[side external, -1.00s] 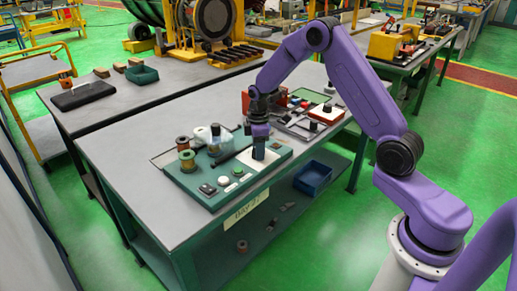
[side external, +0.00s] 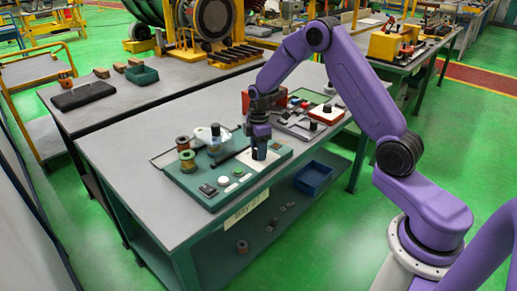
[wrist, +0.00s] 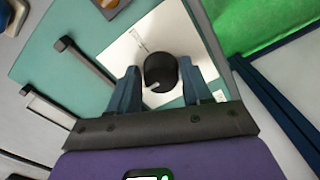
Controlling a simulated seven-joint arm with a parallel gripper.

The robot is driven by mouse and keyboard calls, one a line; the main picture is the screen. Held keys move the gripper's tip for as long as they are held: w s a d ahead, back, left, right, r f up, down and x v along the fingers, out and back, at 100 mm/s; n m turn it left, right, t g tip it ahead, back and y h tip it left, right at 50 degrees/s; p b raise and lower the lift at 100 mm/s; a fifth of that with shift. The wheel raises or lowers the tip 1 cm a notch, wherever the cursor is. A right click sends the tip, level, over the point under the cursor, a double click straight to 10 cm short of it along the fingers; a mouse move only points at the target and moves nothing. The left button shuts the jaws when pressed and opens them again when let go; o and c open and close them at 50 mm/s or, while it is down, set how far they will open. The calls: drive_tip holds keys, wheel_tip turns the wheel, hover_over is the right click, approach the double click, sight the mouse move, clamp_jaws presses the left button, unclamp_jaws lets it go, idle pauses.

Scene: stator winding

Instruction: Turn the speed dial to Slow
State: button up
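The speed dial (wrist: 160,72) is a round black knob on a white plate (wrist: 205,62), with a pale pointer mark toward its lower left in the wrist view. Faint markings show on the plate at the upper left of the knob; I cannot read them. My gripper (side external: 259,151) is over the front right part of the green board (side external: 206,197). In the side view the gripper hides the dial.
Spools (side external: 187,161) and a clear-topped device (side external: 212,138) stand on the board's left part. A black bar handle (wrist: 86,65) lies left of the plate. A white round button (side external: 223,181) sits near the front. A red-and-white box (side external: 327,114) stands to the right.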

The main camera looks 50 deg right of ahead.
drive_tip(key=shift+o, duration=0.8)
wheel_tip(320, 180, up, 18)
drive_tip(key=shift+f, duration=0.25)
drive_tip(key=s+a, duration=1.3)
drive_tip(key=s, duration=0.4)
drive_tip(key=s+f, duration=0.1)
drive_tip(key=s, duration=0.9)
drive_tip(key=s+d+f, duration=0.1)
drive_tip(key=s+f, duration=0.1)
drive_tip(key=s, duration=0.8)
drive_tip(key=shift+d, duration=0.25)
